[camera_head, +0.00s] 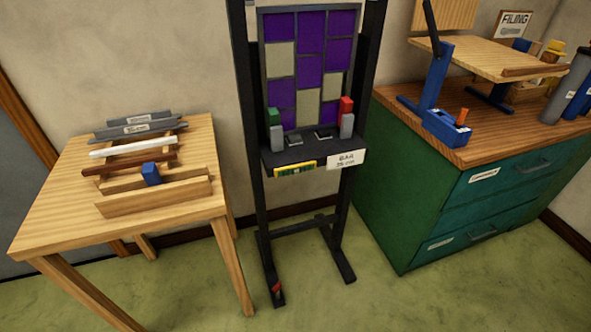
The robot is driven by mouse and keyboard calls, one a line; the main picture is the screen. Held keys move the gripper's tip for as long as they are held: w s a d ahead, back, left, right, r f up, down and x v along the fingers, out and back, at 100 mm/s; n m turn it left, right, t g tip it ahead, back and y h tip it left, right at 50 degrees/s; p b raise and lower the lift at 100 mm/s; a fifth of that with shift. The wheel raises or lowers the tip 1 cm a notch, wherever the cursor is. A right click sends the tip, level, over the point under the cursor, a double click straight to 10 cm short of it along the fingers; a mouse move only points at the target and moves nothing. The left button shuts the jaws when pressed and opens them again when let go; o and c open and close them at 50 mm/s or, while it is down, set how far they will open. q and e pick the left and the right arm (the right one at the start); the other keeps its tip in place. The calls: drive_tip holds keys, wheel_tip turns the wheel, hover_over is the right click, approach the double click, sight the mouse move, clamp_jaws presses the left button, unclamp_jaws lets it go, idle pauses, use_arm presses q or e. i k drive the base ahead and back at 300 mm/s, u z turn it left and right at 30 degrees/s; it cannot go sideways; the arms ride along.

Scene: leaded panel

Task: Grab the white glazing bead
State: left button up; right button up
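The white glazing bead (133,146) is a thin white bar. It lies across a wooden rack on the wooden table (60,207) at the left. Grey bars (137,126) lie behind it, and a dark brown bar (130,163) lies in front of it. Neither of my grippers shows in the head view.
A blue block (151,173) sits by the wooden rails (155,196) at the table's front. A black easel (254,183) with a purple and cream leaded panel (310,73) stands in the middle. A green cabinet (403,210) stands right. Green floor (400,300) is clear in front.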

sight(172, 139)
drive_tip(key=u, duration=0.75)
drive_tip(key=i, duration=0.6)
drive_tip(key=z, duration=0.25)
